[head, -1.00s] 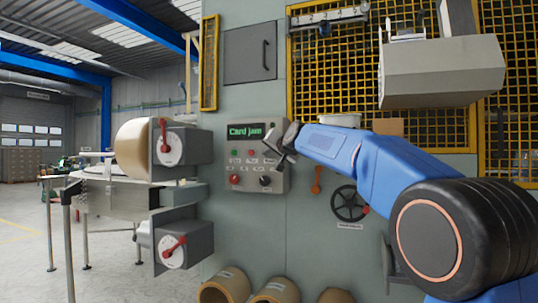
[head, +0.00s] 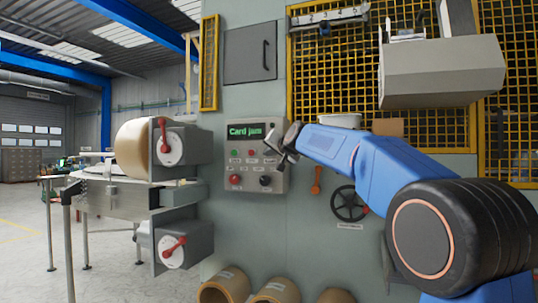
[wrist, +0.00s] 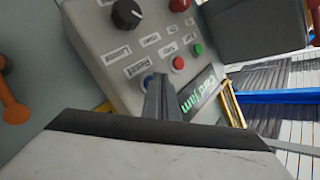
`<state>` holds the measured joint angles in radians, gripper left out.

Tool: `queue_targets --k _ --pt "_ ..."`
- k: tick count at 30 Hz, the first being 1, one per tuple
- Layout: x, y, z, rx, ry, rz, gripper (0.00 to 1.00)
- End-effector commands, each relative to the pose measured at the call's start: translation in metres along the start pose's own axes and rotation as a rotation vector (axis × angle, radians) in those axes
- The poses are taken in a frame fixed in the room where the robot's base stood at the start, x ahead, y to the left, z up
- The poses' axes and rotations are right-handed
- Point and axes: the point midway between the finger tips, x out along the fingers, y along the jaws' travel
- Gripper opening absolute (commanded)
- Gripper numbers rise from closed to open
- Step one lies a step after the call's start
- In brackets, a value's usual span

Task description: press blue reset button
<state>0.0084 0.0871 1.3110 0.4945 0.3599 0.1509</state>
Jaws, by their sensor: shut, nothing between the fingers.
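The grey control panel (head: 257,181) is on the machine's front, with a lit screen (head: 245,132) reading "Card jam". The blue button (wrist: 148,80) shows in the wrist view next to a small white label, partly covered by my fingers. My gripper (wrist: 158,82) is shut and empty, its fingertips right at the blue button. I cannot tell whether they touch it. In the head view my gripper (head: 284,148) is at the panel's right edge, and the blue button cannot be made out there.
Near the blue button are a red button (wrist: 178,63) and a green button (wrist: 197,50). A black knob (wrist: 126,14) and a larger red button (head: 235,180) sit lower on the panel. An orange handle (head: 316,181) and a black handwheel (head: 349,204) are to its right.

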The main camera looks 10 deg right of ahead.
Motion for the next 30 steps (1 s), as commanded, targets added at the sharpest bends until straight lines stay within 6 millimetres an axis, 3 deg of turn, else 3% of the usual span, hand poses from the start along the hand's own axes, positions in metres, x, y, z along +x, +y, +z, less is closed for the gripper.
queue_targets --k 30 --pt "-0.0038 -0.0027 0.0015 0.001 0.001 -0.001 0.0"
